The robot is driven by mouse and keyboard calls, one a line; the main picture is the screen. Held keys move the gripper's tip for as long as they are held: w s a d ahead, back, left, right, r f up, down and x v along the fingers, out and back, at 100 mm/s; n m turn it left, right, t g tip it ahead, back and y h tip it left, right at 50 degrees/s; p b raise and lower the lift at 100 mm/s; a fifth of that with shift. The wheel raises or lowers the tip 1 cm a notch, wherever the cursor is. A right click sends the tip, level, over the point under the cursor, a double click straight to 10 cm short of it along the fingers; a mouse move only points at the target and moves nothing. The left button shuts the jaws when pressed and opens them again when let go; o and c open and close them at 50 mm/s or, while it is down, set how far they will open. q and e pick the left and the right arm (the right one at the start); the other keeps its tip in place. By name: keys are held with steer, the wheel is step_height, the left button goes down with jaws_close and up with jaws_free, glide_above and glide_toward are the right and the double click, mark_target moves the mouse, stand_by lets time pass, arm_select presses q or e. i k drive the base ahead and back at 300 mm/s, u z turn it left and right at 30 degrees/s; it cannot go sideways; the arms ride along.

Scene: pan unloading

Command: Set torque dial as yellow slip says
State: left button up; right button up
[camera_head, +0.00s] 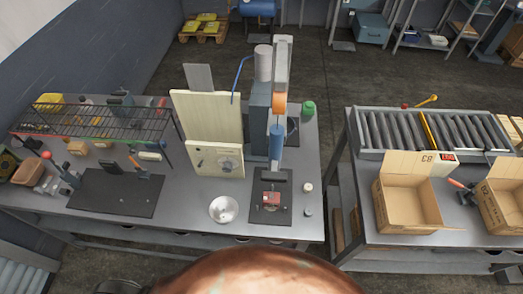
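A cream cabinet-like unit (208,118) stands on the workbench at centre. Its lower front panel (206,153) carries a round dial-like knob (228,165) and smaller marks too small to read. I cannot make out the knob's setting. I cannot surely pick out a yellow slip; a small yellow item (48,101) lies on the wire rack at left, and its nature is unclear. Neither of my grippers shows in the head view.
A grey-blue column machine (261,115) with a blue cylinder (276,135) stands right of the panel, above a dark plate (284,212) bearing a red part (271,200). A metal bowl (223,209) sits in front. A gap separates the right table with its cardboard box (405,208).

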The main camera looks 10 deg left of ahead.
mark_target(227, 168)
steer(key=z, duration=0.1)
steer(key=k, duration=0.1)
steer(key=u, duration=0.8)
